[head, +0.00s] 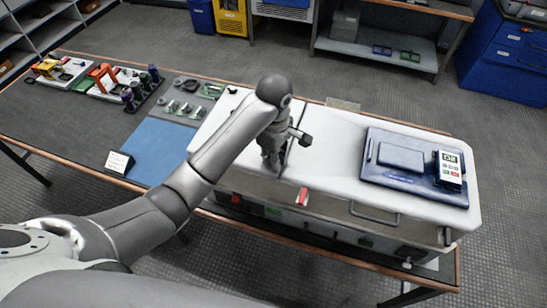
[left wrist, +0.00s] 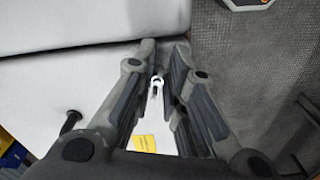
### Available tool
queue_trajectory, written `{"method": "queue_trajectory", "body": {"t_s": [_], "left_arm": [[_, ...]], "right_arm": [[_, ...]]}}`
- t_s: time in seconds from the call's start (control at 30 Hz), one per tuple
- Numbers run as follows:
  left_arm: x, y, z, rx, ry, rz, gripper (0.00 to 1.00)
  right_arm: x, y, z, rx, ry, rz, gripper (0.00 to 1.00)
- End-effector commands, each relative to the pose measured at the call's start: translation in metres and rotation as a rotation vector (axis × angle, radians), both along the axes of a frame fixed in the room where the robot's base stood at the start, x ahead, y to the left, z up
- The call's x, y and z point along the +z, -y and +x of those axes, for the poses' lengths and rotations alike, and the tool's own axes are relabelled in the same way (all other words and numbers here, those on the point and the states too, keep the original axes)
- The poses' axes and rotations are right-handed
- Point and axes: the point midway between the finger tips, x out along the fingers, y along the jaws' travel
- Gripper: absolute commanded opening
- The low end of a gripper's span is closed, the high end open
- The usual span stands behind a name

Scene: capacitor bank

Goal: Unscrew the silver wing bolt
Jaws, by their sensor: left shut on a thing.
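My left gripper (head: 272,168) points down at the front edge of the long white-topped cabinet (head: 330,150). In the left wrist view its two fingers (left wrist: 163,48) reach forward with a narrow gap between them. A small pale silver piece, which looks like the wing bolt (left wrist: 157,82), shows in that gap, and the fingers are shut on it. Its exact shape and how far it sits in the cabinet cannot be told. In the head view the bolt is hidden by the gripper. My right gripper is not in view.
A blue tray (head: 380,180) with a small labelled device (head: 450,168) lies on the cabinet's right part. A red-tipped part (head: 302,196) and a handle (head: 374,213) are on its front. A blue mat (head: 160,145) and several tools lie on the bench to the left.

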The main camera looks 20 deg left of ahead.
Motion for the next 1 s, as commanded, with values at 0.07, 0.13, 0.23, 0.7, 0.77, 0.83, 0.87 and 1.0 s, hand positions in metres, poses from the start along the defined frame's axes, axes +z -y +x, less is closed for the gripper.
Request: {"method": "queue_trajectory", "body": {"t_s": [0.07,0.13,0.23,0.7,0.77,0.83,0.87,1.0], "left_arm": [[-0.0033,0.0003,-0.0012,0.056,-0.008,0.001,0.0],[-0.0035,0.0005,-0.0008,0.102,-0.008,0.001,0.0],[-0.0038,0.0006,-0.0003,0.158,-0.009,0.001,0.0],[-0.005,0.001,0.0,0.27,-0.013,0.002,0.0],[-0.0052,0.001,-0.0001,0.271,-0.014,0.002,0.0],[-0.0053,0.0011,-0.0002,0.271,-0.014,0.002,0.0],[-0.0054,0.001,-0.0003,0.271,-0.014,0.003,0.0],[-0.0057,0.0011,-0.0006,0.27,-0.015,0.003,0.0]], "right_arm": [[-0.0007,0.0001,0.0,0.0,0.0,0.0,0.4],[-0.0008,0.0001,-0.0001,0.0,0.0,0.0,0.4],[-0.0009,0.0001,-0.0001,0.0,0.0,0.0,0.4],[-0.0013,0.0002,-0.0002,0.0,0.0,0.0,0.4],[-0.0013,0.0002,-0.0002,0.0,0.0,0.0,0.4],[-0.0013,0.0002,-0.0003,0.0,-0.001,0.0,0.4],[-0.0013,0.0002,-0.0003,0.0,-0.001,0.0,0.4],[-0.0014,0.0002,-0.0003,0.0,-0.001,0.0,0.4]]}}
